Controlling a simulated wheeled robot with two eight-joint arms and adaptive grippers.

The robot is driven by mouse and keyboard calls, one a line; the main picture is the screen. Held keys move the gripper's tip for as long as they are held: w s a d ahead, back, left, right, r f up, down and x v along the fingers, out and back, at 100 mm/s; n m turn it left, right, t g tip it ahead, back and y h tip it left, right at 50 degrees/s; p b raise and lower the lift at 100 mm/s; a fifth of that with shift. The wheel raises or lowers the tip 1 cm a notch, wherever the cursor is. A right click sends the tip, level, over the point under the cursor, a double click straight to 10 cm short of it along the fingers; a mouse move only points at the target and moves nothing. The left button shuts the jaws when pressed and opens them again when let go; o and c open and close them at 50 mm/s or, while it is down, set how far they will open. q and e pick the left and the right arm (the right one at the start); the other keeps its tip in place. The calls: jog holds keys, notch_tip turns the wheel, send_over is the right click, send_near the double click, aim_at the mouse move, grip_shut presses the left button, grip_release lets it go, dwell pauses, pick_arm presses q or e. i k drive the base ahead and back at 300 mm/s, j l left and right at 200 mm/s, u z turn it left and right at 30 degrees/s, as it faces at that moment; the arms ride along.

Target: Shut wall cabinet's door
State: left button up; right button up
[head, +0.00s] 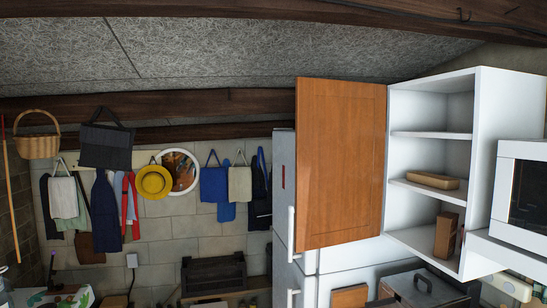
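The wall cabinet (483,180) is a white box with two inner shelves at the right of the head view. Its brown wooden door (341,165) stands wide open, swung out to the left from the cabinet's left edge. A tan block-like item (432,180) lies on the lower shelf. A brown wooden block (446,235) stands on the cabinet floor. Neither of my grippers shows in this view.
A white fridge (284,190) stands behind and left of the door. A white microwave (523,190) is at the far right, close to the cabinet. A dark metal box (422,288) sits below. Bags and clothes hang on the back wall, with a yellow hat (154,181).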

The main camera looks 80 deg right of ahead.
aim_at(340, 125)
jog(key=l+u, duration=0.25)
jog(key=u, duration=0.2)
jog(key=l+u, duration=0.25)
jog(key=u, duration=0.2)
jog(key=l+u, duration=0.25)
jog(key=u, duration=0.2)
jog(key=k+l+u, duration=0.1)
jog(key=u, duration=0.35)
jog(key=k+l+u, duration=0.1)
jog(key=l+u, duration=0.3)
jog(key=k+l+u, duration=0.15)
jog(key=u, duration=0.3)
jog(key=k+l+u, duration=0.25)
jog(key=u, duration=0.2)
jog(key=k+l+u, duration=0.2)
jog(key=u, duration=0.3)
jog(key=k+u, duration=0.25)
jog(key=u, duration=0.2)
jog(key=k+u, duration=0.25)
jog(key=u, duration=0.2)
jog(key=k+j+u, duration=0.1)
jog(key=k+u, duration=0.15)
jog(key=u, duration=0.2)
jog(key=k+u, duration=0.45)
jog(key=k+j+u, duration=0.2)
jog(key=u, duration=0.25)
jog(key=k+j+u, duration=0.3)
jog(key=u, duration=0.15)
